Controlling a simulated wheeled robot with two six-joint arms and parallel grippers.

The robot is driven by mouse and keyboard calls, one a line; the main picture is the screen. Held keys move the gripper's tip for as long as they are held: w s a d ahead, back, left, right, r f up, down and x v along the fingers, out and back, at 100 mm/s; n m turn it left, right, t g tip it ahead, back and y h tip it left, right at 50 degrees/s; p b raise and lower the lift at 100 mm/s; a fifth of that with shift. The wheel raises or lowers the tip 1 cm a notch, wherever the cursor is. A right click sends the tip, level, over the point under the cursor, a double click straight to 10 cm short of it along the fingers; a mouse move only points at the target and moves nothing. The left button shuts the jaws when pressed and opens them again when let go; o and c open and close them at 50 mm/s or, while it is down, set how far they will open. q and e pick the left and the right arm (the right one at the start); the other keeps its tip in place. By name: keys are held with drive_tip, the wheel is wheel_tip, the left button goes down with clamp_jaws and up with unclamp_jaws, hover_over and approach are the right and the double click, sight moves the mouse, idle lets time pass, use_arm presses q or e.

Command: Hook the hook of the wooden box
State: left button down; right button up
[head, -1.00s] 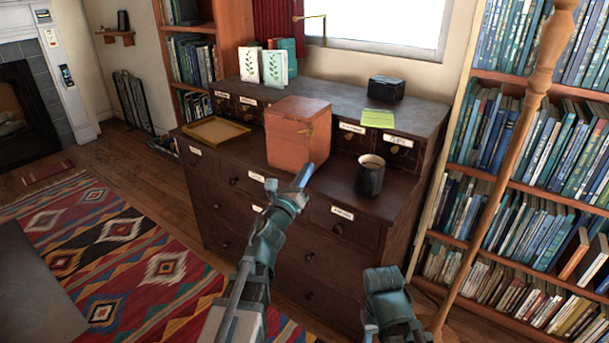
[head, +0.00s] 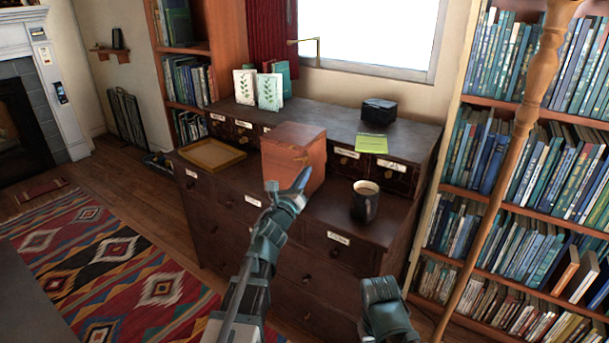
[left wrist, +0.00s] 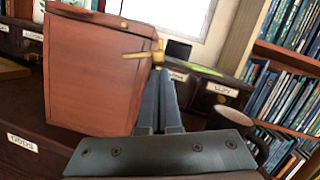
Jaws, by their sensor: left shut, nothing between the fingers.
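The reddish wooden box (head: 285,157) stands upright on the dark dresser. Its brass hook (left wrist: 140,54) is near the top of the side facing right and sticks out from it in the left wrist view; the head view shows it small. I cannot tell whether it is fastened. My left gripper (head: 305,178) is shut and empty, in front of the box's right side. In the left wrist view its fingertips (left wrist: 161,72) are just below the hook's outer end; I cannot tell if they touch. My right arm shows at the bottom, its fingers out of view.
The dresser (head: 345,215) holds a dark mug (head: 364,204) right of the box, a wooden tray (head: 212,155) to its left, a green note (head: 371,143) and a black box (head: 379,111) behind. A thin wooden pole (head: 500,170) stands at right before the bookcase.

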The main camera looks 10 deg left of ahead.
use_arm(q)
drive_tip(key=shift+r, duration=0.1)
drive_tip(key=shift+r+n+y+p, duration=0.1)
drive_tip(key=shift+n+y+p, duration=0.25)
drive_tip(key=shift+n, duration=0.55)
drive_tip(key=shift+d+r+n+y+p, duration=0.1)
drive_tip(key=shift+r+n+y+p, duration=0.15)
drive_tip(key=shift+n, duration=0.55)
drive_tip(key=shift+r, duration=0.1)
drive_tip(key=shift+w+a+r+n+g+y+p, duration=0.1)
drive_tip(key=shift+a+r+n+g+y+p, duration=0.2)
drive_tip(key=shift+r+n+p, duration=0.75)
drive_tip(key=shift+w+a+r+n+g+y+p, duration=0.15)
drive_tip(key=shift+a+r+n+y+p, duration=0.2)
drive_tip(key=shift+n+p, duration=1.25)
drive_tip(key=shift+s+a+r+n+g+y+p, duration=0.15)
drive_tip(key=shift+r+n+g+y+p, duration=0.15)
drive_tip(key=shift+r+n+p, duration=0.95)
drive_tip(key=shift+w+f+n, duration=0.1)
drive_tip(key=shift+f+n, duration=0.2)
drive_tip(key=shift+f, duration=0.2)
